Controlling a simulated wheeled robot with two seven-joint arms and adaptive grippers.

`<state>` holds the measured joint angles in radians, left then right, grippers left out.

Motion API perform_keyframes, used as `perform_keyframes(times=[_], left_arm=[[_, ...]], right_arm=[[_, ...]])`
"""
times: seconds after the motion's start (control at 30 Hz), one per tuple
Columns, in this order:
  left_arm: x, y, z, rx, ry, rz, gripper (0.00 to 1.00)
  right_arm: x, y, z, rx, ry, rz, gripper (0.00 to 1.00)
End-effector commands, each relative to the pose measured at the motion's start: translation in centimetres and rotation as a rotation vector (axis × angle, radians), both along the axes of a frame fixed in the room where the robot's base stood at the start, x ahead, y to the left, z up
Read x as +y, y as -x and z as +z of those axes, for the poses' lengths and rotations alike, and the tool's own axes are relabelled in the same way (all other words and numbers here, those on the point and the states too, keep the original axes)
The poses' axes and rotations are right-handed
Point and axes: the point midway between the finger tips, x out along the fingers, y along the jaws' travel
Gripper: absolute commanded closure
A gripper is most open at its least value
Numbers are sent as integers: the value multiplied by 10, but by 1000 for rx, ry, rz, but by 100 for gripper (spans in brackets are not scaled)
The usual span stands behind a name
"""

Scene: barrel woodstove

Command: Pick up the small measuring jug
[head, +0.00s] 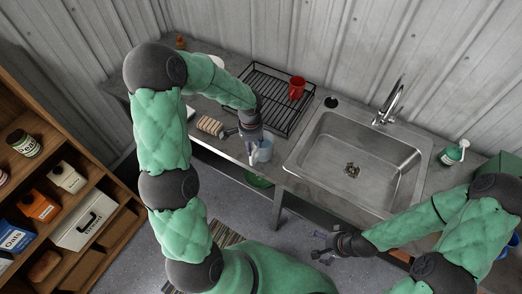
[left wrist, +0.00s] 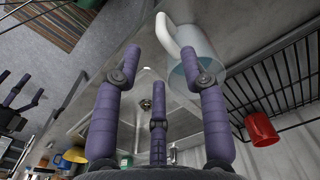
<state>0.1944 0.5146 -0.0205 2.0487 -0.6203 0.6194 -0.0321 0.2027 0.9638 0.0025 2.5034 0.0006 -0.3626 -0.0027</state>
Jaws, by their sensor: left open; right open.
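The small measuring jug (head: 263,151) is clear with a bluish tint and stands at the counter's front edge, below the dish rack. In the left wrist view the jug (left wrist: 196,47) has a white handle that lies just beyond and between the fingertips. My left gripper (head: 252,150) is open right beside the jug and partly hides it. Its spread fingers (left wrist: 161,52) show in the left wrist view, and I cannot tell whether they touch the jug. My right gripper (head: 324,250) is open and empty, low in front of the counter, away from the jug.
A black wire dish rack (head: 268,92) holds a red mug (head: 297,88) behind the jug. A scrub brush (head: 209,126) lies left of my left gripper. The steel sink (head: 352,165) is to the right, with a green bottle (head: 453,153) beyond. A wooden shelf (head: 100,235) stands at left.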

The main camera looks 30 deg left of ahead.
Motion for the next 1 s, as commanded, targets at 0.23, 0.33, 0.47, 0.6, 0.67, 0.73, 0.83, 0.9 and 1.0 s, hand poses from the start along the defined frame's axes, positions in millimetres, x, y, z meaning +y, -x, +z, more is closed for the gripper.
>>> perform_keyframes(times=[0.23,0.33,0.47,0.6,0.67,0.73,0.83,0.9,1.0], left_arm=[[0,1,-38,5,-1,-1,57],[0,1,-47,4,1,1,57],[0,1,-53,3,1,0,57],[2,2,-66,6,2,0,57],[3,2,-73,5,2,0,57],[5,3,-82,6,2,1,57],[4,2,-94,5,1,0,57],[4,2,-100,4,2,0,57],[4,2,-103,2,2,1,57]], right_arm=[[0,0,-2,0,0,0,5],[0,0,-2,0,0,0,5],[0,0,-2,0,0,0,5],[0,0,-1,0,0,0,5],[0,0,0,0,0,0,5],[0,0,1,0,0,0,5],[0,0,-1,0,0,0,5],[0,0,-1,0,0,0,5],[0,0,-1,0,0,0,5]])
